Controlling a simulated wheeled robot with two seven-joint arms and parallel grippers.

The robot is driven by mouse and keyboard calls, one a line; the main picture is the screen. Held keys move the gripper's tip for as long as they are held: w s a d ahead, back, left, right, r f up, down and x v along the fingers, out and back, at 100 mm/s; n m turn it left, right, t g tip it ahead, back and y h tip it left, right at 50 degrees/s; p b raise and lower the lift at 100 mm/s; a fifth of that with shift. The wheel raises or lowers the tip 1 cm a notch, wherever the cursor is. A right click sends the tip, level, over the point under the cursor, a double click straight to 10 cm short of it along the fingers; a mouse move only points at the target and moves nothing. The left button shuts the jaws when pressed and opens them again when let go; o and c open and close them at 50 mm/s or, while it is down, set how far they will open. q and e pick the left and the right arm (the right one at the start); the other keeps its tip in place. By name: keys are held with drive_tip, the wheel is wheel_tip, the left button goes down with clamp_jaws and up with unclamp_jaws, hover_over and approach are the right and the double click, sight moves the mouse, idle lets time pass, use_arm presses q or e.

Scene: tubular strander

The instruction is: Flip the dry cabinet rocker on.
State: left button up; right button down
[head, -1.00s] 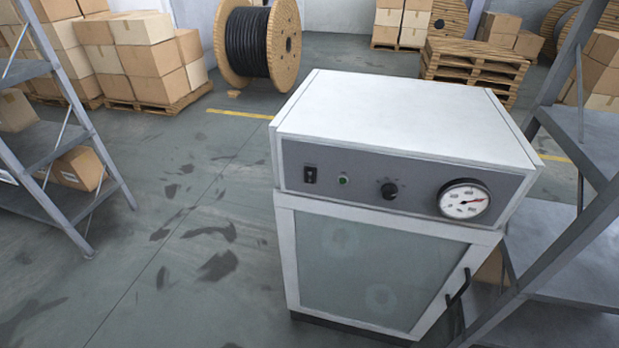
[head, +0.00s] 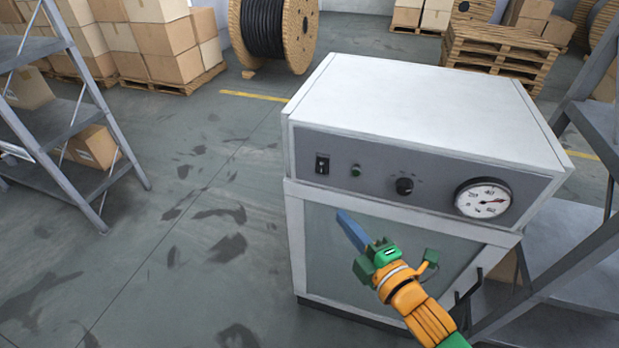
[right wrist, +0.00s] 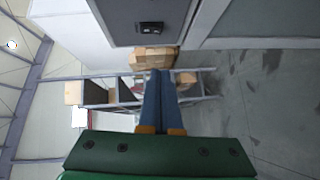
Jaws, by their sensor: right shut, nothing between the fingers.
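The dry cabinet (head: 425,108) is a white box with a grey control panel and a glass door. Its black rocker (head: 322,164) is at the panel's left end, beside a green button (head: 356,170), a black knob (head: 404,186) and a dial gauge (head: 482,200). My right gripper (head: 342,215) is shut and empty, in front of the glass door, below and a little right of the rocker. In the right wrist view the rocker (right wrist: 150,28) is at the top, beyond the shut blue fingers (right wrist: 163,75) and apart from them. My left gripper is not in view.
A metal shelf rack (head: 70,130) stands at the left and another (head: 590,200) stands close to the cabinet's right side. The door handle (head: 468,285) sticks out at lower right. Floor left of the cabinet is clear. A cable spool (head: 272,35) and boxes stand behind.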

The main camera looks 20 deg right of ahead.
drive_tip(key=shift+a+r, duration=0.1)
drive_tip(key=shift+r, duration=0.15)
drive_tip(key=p, duration=0.2)
approach(317, 171)
drive_tip(key=w+a, duration=0.2)
drive_tip(key=a, duration=0.1)
drive_tip(key=w, duration=0.1)
drive_tip(key=w+d, duration=0.2)
drive_tip(key=shift+w+f, duration=0.35)
drive_tip(key=shift+f, duration=0.05)
